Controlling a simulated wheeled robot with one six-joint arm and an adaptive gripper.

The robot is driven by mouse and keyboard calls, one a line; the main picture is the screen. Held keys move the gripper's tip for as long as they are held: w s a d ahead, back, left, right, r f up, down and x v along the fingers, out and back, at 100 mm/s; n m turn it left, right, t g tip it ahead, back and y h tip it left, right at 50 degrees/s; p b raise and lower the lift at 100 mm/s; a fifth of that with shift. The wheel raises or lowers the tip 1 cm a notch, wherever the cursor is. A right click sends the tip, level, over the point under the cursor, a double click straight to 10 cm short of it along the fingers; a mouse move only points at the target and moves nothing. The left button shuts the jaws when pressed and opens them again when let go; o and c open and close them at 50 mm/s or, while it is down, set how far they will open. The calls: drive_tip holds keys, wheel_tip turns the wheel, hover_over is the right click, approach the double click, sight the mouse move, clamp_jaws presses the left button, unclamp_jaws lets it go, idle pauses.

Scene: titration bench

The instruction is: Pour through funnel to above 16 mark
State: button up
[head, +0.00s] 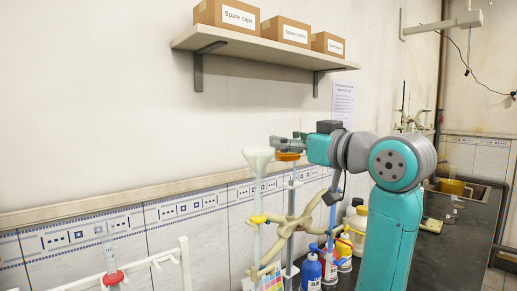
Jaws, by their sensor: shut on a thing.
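A white funnel (258,155) sits upright on top of a tall clear tube (257,205), which looks like a burette. My gripper (284,144) is just right of the funnel, at about the height of its rim. It is shut on a clear vessel with orange-brown liquid (288,156) low in it. The vessel looks roughly upright and beside the funnel, not visibly over it. Its outline is faint, and my gripper hides part of it. A beige clamp (291,222) with yellow grips holds the tube. The tube's marks are too small to read.
Blue-topped bottles (311,270) and other bottles stand below my arm. A sink (465,190) and dark bench lie at right.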

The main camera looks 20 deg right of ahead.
sight(289, 154)
drive_tip(key=f, duration=0.1)
drive_tip(key=f+n, duration=0.1)
drive_tip(key=f, duration=0.1)
drive_tip(key=shift+s+a, duration=0.15)
drive_tip(key=shift+a, duration=0.05)
drive_tip(key=shift+s+a+n+t, duration=0.2)
drive_tip(key=shift+n+t, duration=0.1)
drive_tip(key=shift+n, duration=0.1)
drive_tip(key=shift+s+a+r+n, duration=0.1)
drive_tip(key=shift+a+r+n, duration=0.2)
drive_tip(key=shift+n, duration=0.3)
wheel_tip(289, 154, up, 8)
drive_tip(key=s+a+n+t+y, duration=0.1)
drive_tip(key=n+y, duration=0.3)
drive_tip(key=n, duration=0.7)
drive_tip(key=shift+s+a+r, duration=0.2)
drive_tip(key=shift+s+a, duration=0.05)
drive_tip(key=shift+a, duration=0.35)
drive_tip(key=shift+f+n+y, duration=0.25)
drive_tip(key=shift+n+y, duration=0.25)
drive_tip(key=shift+n, duration=0.4)
drive_tip(key=shift+s+a+r+n+y, duration=0.2)
drive_tip(key=shift+r+n+y, duration=0.1)
drive_tip(key=shift+n, duration=0.6)
drive_tip(key=shift+w+d, duration=0.25)
drive_tip(key=shift+d, duration=0.05)
